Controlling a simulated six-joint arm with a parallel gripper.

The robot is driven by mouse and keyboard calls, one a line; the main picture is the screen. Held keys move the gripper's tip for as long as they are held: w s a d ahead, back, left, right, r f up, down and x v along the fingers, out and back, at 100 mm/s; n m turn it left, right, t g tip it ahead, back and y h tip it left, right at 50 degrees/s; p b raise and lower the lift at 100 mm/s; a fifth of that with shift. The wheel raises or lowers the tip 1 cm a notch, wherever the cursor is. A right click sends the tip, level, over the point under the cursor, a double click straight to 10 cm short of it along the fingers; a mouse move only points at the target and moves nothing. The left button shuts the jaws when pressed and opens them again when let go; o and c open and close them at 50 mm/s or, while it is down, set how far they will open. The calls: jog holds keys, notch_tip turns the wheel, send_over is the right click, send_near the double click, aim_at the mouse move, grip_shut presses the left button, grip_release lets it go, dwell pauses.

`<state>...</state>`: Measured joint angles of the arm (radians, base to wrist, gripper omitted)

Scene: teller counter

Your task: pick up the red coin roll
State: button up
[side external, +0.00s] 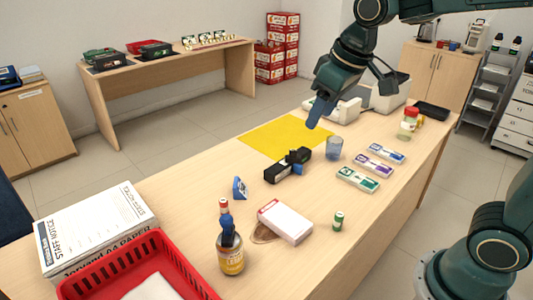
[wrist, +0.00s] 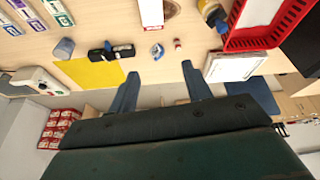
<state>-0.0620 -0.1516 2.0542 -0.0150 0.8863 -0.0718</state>
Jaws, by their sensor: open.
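My gripper (side external: 314,122) is in the air over the far part of the counter, well away from the roll. In the wrist view my gripper (wrist: 160,69) has its two blue fingers spread wide with nothing between them.
A green roll (side external: 338,222), a white box (side external: 286,222), a black stapler-like item (side external: 285,168), a blue cup (side external: 334,148) and banknote bundles (side external: 374,166) stand on the counter. A red basket (side external: 180,262) and papers (side external: 95,228) lie at the near left. The yellow mat (side external: 275,137) is bare.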

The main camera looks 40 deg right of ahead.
jog(key=w+a+f, duration=0.2)
jog(key=w+f, duration=0.1)
jog(key=w, duration=0.5)
jog(key=n+g, duration=0.3)
send_over(223, 200)
jog(key=s, duration=0.1)
notch_tip(223, 200, down, 21)
jog(key=shift+w+f, duration=0.15)
jog(key=shift+f, duration=1.9)
jog(key=shift+w+f, duration=0.15)
jog(key=shift+f, duration=1.85)
jog(key=shift+w+f, duration=0.15)
jog(key=shift+f, duration=1.15)
jog(key=shift+w+f, duration=0.1)
jog(key=shift+f, duration=1.2)
